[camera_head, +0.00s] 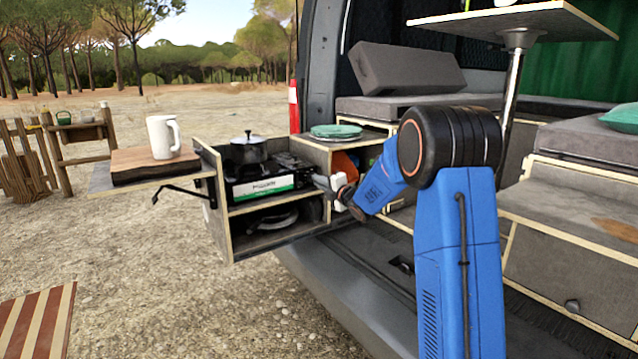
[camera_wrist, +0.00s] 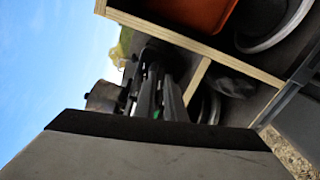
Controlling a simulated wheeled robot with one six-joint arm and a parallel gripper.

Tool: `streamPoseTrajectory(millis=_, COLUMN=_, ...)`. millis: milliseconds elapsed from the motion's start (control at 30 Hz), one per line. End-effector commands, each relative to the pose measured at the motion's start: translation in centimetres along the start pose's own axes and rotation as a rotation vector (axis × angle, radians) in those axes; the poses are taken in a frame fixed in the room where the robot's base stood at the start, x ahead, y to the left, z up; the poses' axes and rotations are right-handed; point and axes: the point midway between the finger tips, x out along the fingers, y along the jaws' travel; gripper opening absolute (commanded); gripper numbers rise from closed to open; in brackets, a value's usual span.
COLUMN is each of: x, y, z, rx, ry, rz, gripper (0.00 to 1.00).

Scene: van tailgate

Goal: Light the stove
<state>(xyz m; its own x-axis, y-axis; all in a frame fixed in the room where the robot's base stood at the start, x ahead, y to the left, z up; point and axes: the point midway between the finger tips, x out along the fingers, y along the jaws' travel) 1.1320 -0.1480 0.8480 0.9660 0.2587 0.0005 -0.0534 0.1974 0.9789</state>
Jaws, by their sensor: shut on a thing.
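The camping stove (camera_head: 262,187) is a low dark unit with a white and green label on its front. It sits on the upper shelf of the pull-out box. A dark lidded pot (camera_head: 248,150) stands on it and also shows in the wrist view (camera_wrist: 103,95). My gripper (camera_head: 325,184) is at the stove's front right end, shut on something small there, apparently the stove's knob. The knob itself is hidden by the gripper. In the wrist view the stove (camera_wrist: 152,92) appears turned on its side. No flame is visible.
Green plates (camera_head: 336,131) lie on the box top beside the stove. An orange item (camera_head: 345,165) is in the compartment behind my gripper. A white mug (camera_head: 163,137) and wooden board (camera_head: 150,164) rest on the side shelf at left. A table post (camera_head: 511,100) stands right of my arm.

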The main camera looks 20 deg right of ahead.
Motion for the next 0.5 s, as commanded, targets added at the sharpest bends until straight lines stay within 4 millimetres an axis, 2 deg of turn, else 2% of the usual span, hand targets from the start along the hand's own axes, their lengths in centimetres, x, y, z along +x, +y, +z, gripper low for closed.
streamPoseTrajectory(millis=200, x=-0.03, y=-0.24, z=-0.06, rx=-0.165, ry=0.001, rz=-0.003, gripper=0.0)
streamPoseTrajectory(millis=500, x=-0.03, y=-0.33, z=-0.06, rx=-0.307, ry=0.002, rz=-0.003, gripper=0.0)
